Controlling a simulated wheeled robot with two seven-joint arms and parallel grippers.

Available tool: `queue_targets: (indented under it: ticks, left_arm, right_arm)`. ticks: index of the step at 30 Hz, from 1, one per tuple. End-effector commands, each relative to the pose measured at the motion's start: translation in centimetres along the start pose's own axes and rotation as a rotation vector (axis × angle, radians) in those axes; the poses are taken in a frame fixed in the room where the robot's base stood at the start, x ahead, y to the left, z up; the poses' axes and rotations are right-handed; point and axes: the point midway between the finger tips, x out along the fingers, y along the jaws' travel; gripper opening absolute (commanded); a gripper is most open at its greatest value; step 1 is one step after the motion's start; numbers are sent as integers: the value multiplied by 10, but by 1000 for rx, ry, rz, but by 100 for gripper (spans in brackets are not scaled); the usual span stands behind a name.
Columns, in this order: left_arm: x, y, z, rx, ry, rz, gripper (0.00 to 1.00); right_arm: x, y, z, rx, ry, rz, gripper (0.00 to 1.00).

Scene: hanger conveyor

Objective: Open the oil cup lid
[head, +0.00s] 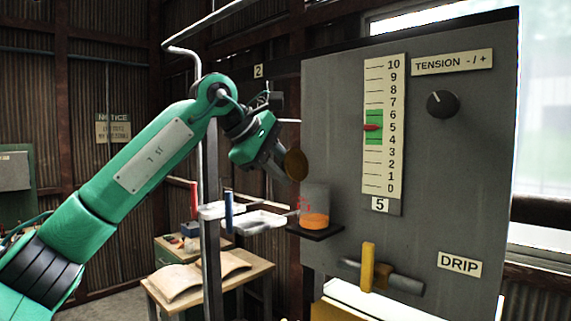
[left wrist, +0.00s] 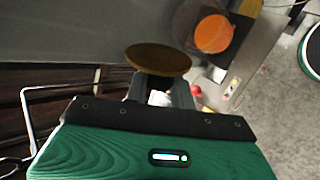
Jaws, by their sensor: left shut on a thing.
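The oil cup (head: 314,208) is a clear cup with orange oil at the bottom, on a small dark shelf at the left side of the grey panel. Its round brown lid (head: 296,164) is tilted on edge, above and to the left of the cup, apart from it. My left gripper (head: 281,164) is shut on the lid. In the left wrist view the lid (left wrist: 158,58) sits at the fingertips (left wrist: 163,88), and the open cup with its orange oil (left wrist: 213,34) is beyond it. My right gripper is not in view.
The grey panel (head: 445,180) stands close to the right of the lid, with a tension knob (head: 441,104), a scale (head: 383,130) and a yellow-handled drip valve (head: 368,267). A metal post (head: 210,200) and hanging trays (head: 258,221) are below my left arm.

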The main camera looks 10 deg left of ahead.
Motion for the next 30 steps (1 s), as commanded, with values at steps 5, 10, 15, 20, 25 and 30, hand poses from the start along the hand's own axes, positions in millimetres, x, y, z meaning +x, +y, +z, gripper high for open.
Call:
queue_targets:
  ticks: [5, 10, 15, 20, 25, 30]
  left_arm:
    - [4, -3, -3, -48, -46, -5, 2]
    - [4, -4, -4, -70, -69, -6, 2]
    - [5, -4, -4, -76, -75, -6, 2]
    - [5, -4, -4, -76, -74, -6, 2]
    - [5, -4, -4, -75, -74, -7, 34]
    - [4, -4, -4, -75, -74, -4, 44]
  right_arm:
    - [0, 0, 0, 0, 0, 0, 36]
    - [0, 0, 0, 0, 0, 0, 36]
    - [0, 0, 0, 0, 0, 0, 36]
    - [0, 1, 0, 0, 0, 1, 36]
    - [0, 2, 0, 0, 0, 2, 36]
    - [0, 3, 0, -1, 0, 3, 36]
